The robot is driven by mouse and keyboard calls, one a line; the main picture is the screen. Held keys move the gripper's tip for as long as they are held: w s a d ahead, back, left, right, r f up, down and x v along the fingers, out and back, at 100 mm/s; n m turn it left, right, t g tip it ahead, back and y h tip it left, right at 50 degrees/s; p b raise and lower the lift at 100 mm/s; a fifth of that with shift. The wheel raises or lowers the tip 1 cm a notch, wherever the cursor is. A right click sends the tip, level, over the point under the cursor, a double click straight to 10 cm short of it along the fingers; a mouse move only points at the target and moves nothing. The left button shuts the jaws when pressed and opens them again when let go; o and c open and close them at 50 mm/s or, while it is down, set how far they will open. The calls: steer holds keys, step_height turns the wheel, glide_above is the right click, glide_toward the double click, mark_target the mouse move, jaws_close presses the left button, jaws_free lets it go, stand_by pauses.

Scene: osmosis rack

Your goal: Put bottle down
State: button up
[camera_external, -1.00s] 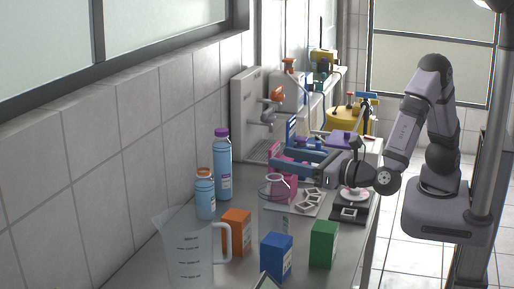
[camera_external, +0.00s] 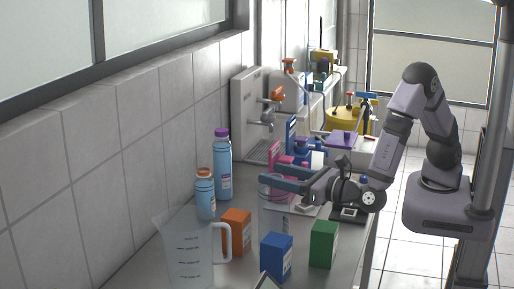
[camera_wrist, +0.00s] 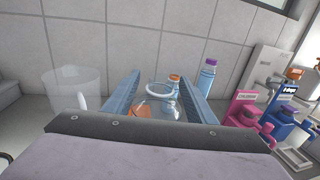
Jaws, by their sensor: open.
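A clear glass bottle (camera_external: 275,218) stands upright on the steel bench; its top is partly hidden by my gripper in the external view. My gripper (camera_external: 262,177) is open, with its blue fingers level at the height of the bottle's top. In the wrist view the bottle's round rim (camera_wrist: 160,90) shows between the two spread fingers (camera_wrist: 162,75). I cannot tell whether a finger touches the glass. A blue bottle with a purple cap (camera_external: 222,165) and a shorter one with an orange cap (camera_external: 205,195) stand by the wall.
A clear measuring jug (camera_external: 188,250) stands at the front left. Orange (camera_external: 237,232), blue (camera_external: 276,257) and green (camera_external: 324,243) boxes stand close around the glass bottle. Pink bottles (camera_wrist: 243,108) and blue ones stand further back. The tiled wall borders the bench on the left.

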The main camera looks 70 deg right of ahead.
steer(key=w, duration=0.1)
steer(key=w+p, duration=0.1)
steer(key=w+d+p, duration=0.1)
steer(key=shift+w+r, duration=0.1)
steer(key=shift+r, duration=0.15)
steer(key=shift+w+f, duration=0.15)
steer(key=shift+w, duration=0.6)
jaws_close()
